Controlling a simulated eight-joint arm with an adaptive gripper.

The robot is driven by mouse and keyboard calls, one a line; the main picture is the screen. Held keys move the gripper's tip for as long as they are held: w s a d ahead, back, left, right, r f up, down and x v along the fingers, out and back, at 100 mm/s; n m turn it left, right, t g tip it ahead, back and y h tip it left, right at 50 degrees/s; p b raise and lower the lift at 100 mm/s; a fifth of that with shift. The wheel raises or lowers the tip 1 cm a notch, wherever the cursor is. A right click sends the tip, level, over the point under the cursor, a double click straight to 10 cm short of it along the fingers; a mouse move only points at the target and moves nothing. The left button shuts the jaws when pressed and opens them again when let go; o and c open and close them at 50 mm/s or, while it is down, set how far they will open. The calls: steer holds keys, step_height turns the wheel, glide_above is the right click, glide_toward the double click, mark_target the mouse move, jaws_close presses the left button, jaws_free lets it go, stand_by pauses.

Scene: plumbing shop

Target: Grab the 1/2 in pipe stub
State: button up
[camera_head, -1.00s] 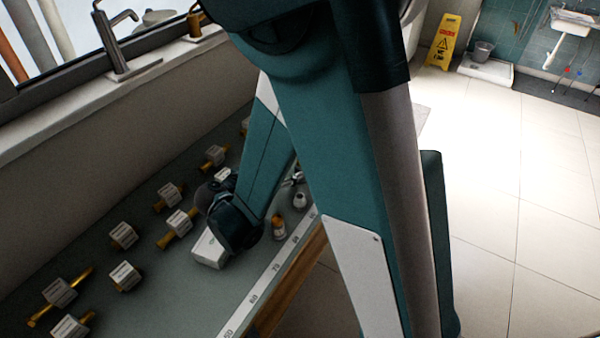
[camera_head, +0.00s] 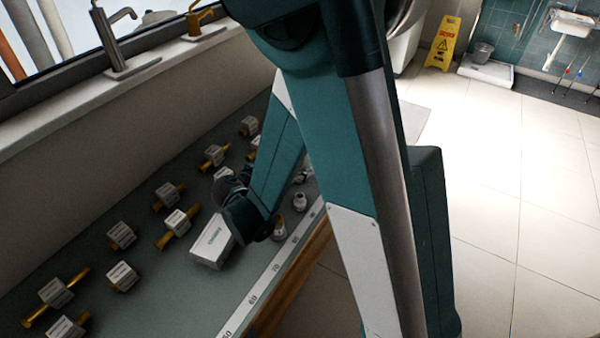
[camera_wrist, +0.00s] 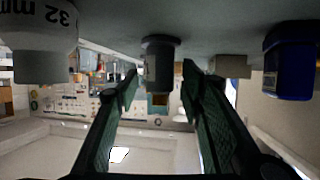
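Several brass pipe pieces with white label blocks lie on the grey bench, among them one near my wrist (camera_head: 176,223) and one at the front left (camera_head: 56,293). Their print is too small to read, so I cannot tell which is the 1/2 in stub. In the wrist view, which is upside down, my gripper (camera_wrist: 160,78) is open. A dark grey, flanged cylindrical piece (camera_wrist: 159,62) stands beyond and between the fingertips, with a gap on each side. I cannot read its size. In the head view my fingers are mostly hidden by my wrist.
A white fitting marked 32 mm (camera_wrist: 38,40) and a blue piece (camera_wrist: 290,60) flank the fingers in the wrist view. A small white fitting (camera_head: 300,201) stands near the marked bench edge (camera_head: 262,288). The wall and sill bound the bench's far side.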

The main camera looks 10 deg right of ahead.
stand_by(0.4)
jaws_close()
steer(key=shift+r, duration=0.15)
steer(key=shift+r+p, duration=1.3)
steer(key=shift+r, duration=3.6)
